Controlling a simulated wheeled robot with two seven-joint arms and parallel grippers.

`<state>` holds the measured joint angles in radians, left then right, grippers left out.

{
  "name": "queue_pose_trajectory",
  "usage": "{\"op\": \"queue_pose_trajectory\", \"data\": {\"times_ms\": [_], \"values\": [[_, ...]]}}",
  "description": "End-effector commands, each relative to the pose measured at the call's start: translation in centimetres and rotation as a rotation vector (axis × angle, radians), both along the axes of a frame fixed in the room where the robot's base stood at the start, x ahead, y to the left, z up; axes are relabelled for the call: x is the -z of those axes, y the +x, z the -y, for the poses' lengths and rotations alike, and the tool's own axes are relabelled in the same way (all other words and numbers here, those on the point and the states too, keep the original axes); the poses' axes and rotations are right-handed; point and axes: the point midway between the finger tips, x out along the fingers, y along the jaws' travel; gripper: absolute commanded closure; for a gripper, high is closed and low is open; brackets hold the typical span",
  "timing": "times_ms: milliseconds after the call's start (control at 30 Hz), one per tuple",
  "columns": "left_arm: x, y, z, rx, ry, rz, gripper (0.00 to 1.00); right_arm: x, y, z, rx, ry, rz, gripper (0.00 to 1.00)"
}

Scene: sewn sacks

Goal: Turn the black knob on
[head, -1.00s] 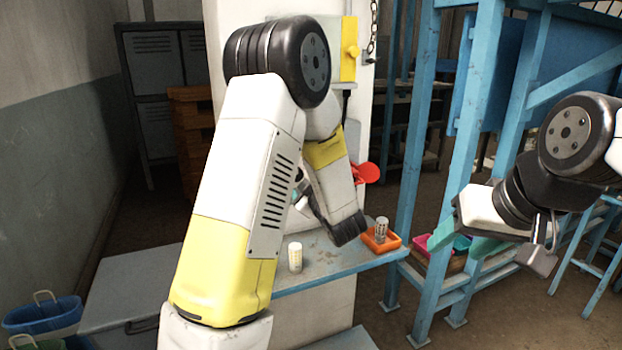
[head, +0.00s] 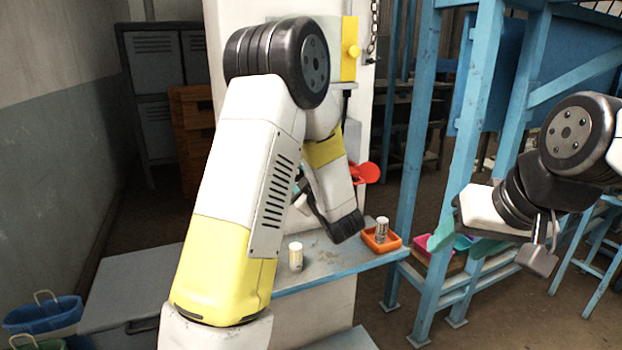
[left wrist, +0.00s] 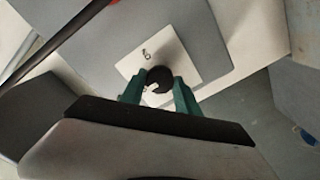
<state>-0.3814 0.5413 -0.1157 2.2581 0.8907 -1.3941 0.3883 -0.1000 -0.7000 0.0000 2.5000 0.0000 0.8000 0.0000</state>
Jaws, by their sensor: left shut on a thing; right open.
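In the left wrist view, the round black knob (left wrist: 159,76) sits on a light square plate with a small dark symbol above it. A pale mark shows on the knob's lower left. My left gripper (left wrist: 158,92) has a green finger on each side of the knob and is shut on it. In the head view my left arm hides the knob, and the left gripper is mostly hidden behind the arm. My right gripper (head: 460,246) is open and empty at the right, well away from the knob, in front of the blue frame.
A blue-edged shelf (head: 335,264) holds a pale cylinder (head: 295,256) and an orange tray (head: 382,240) with a small jar. A blue steel frame (head: 462,130) stands at right.

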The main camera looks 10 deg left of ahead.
Motion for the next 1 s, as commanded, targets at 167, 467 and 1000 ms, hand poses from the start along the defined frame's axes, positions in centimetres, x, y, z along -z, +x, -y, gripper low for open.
{"op": "queue_pose_trajectory", "data": {"times_ms": [167,467,1000], "values": [[0.03,-0.03,0.05,0.000,0.074,-0.050,1.00,0.00,0.00,0.00,0.000,0.000,0.000,0.45],[0.04,-0.03,0.04,0.001,0.288,-0.195,1.00,0.00,0.00,0.00,0.000,0.000,0.000,0.45],[0.04,-0.04,0.07,0.001,0.714,-0.483,1.00,0.00,0.00,0.00,0.000,0.000,0.000,0.45]]}}
